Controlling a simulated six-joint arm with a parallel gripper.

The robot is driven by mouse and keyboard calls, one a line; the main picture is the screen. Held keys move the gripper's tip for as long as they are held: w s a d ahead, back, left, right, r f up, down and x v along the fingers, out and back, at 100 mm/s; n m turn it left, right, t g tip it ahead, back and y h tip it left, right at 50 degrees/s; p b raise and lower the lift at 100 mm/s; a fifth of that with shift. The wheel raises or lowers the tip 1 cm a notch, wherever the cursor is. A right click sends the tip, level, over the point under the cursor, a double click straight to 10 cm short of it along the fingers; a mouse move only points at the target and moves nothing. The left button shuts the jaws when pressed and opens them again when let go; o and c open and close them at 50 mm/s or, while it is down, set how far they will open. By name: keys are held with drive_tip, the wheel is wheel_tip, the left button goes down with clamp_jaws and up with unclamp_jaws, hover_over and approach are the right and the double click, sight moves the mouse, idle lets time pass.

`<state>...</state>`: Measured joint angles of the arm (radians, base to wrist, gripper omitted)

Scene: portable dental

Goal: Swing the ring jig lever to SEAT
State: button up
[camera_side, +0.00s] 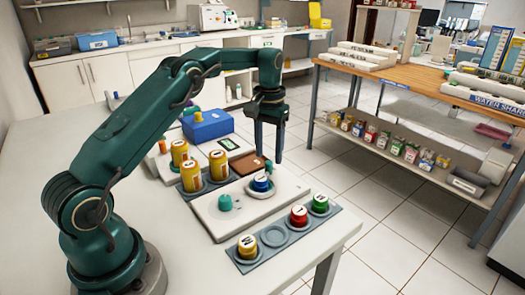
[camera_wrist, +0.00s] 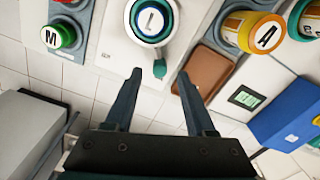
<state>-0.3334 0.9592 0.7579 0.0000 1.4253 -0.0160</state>
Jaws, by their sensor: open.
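The ring jig (camera_side: 262,192) is a round white holder on a pale base plate, with a blue-ringed piece (camera_side: 261,182) in its middle. It also shows at the top of the wrist view (camera_wrist: 172,38). Its lever ends in a teal knob (camera_wrist: 159,68), which in the wrist view appears between my fingertips. I cannot tell whether they touch it. My gripper (camera_side: 268,160) points down at the far side of the jig, and it also shows in the wrist view (camera_wrist: 160,78), open and empty. I cannot read a SEAT mark.
A brown pad (camera_wrist: 203,70) and a small green display (camera_wrist: 245,97) lie right of the gripper in the wrist view. Yellow jars (camera_side: 191,175) stand behind left. A grey strip (camera_side: 308,243) with coloured-ring jars lies in front. A blue box (camera_side: 207,125) stands at the back.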

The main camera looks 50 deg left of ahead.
sight(269, 162)
drive_tip(key=shift+f, duration=1.75)
clamp_jaws()
drive_tip(key=shift+r, duration=0.1)
